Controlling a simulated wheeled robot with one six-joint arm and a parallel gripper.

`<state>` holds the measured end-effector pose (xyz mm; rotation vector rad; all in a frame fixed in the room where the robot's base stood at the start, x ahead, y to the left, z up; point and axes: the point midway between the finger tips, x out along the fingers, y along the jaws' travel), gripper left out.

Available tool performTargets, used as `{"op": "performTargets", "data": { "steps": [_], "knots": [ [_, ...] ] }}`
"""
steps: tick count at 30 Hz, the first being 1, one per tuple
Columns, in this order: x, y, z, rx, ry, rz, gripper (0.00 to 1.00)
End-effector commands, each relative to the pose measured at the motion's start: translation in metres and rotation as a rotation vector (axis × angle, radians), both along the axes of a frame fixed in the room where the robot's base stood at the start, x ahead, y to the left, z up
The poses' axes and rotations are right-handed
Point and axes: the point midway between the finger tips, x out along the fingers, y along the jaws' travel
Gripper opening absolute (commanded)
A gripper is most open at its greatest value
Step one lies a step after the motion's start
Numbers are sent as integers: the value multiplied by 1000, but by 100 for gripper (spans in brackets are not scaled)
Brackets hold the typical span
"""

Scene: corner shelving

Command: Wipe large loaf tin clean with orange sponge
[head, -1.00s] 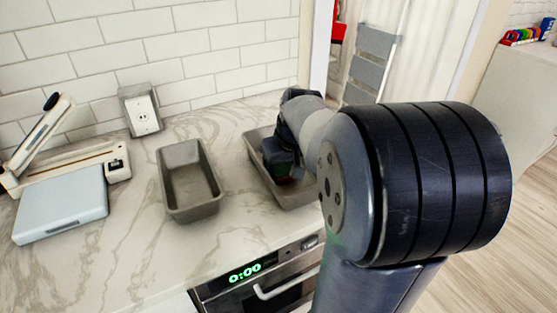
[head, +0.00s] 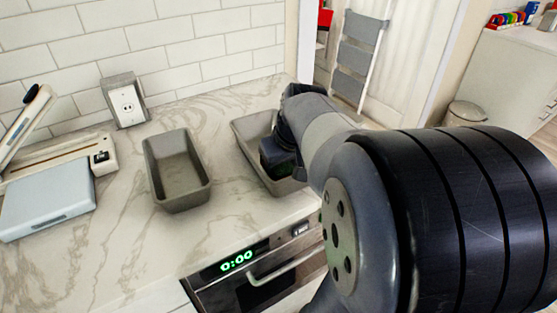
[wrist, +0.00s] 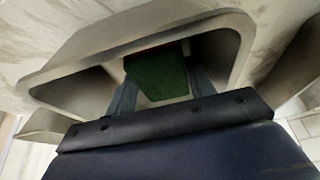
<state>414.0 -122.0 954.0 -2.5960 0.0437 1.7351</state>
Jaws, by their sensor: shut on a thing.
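Two grey loaf tins stand on the marble counter. The right tin (head: 243,127) looks the larger, though my arm covers part of it. The left tin (head: 178,172) is empty and uncovered. My gripper (wrist: 162,88) reaches down into the right tin, and its fingers are shut on the sponge (wrist: 155,76). The sponge shows a green face and a thin reddish edge in the wrist view, inside the tin's rim (wrist: 70,62). I cannot tell whether the sponge touches the tin's floor.
A pale blue-grey flat appliance (head: 48,202) and a cream device with a lever (head: 62,155) stand at the left. An oven (head: 250,265) with a green display sits below the counter's front edge. The counter between left tin and appliance is clear.

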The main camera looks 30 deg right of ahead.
Motion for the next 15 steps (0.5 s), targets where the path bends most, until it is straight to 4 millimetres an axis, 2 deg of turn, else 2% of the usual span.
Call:
{"op": "performTargets", "data": {
  "steps": [15],
  "knots": [
    [-2, -24, -1, 1, 2, -4, 33]
  ]
}}
